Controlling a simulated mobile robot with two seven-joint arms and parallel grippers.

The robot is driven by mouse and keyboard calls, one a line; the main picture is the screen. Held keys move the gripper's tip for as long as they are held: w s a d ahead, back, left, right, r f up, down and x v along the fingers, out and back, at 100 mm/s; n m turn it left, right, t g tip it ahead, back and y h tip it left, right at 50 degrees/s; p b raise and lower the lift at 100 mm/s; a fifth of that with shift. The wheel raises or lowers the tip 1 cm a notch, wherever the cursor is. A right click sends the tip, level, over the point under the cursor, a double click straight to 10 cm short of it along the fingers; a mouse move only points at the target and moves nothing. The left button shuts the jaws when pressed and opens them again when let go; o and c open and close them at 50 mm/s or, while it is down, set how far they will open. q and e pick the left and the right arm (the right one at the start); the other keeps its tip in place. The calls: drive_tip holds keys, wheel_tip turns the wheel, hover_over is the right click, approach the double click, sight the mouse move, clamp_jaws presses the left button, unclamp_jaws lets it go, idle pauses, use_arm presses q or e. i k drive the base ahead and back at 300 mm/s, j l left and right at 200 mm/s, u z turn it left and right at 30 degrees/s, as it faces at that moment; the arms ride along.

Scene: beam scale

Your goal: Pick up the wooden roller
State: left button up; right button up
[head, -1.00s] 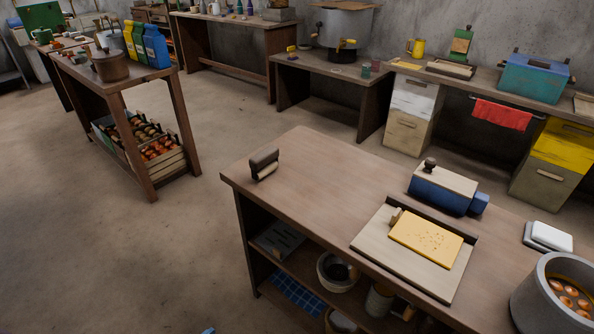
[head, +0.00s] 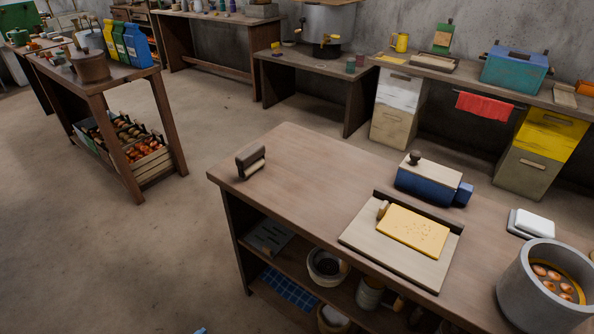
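A small tool with a dark handle block and a pale wooden cylinder (head: 252,168) stands near the far left corner of the wooden workbench (head: 305,170). It looks like the wooden roller. A small pale wooden piece (head: 383,209) also shows at the left edge of a yellow sheet (head: 413,231); I cannot tell what it is. Neither of my grippers is in view, and nothing touches the roller.
A blue box with a pale lid (head: 428,184), a board (head: 360,242) under the yellow sheet and a grey pot (head: 518,290) occupy the bench's right part. The bench around the roller is clear. Bowls sit on the shelf below. A side table (head: 90,85) stands at left.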

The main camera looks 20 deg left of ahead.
sight(250, 161)
drive_tip(key=i+j+z, duration=0.15)
drive_tip(key=j+z, duration=0.25)
drive_tip(key=j, duration=0.75)
drive_tip(key=j+z, duration=0.4)
drive_tip(key=j, duration=0.8)
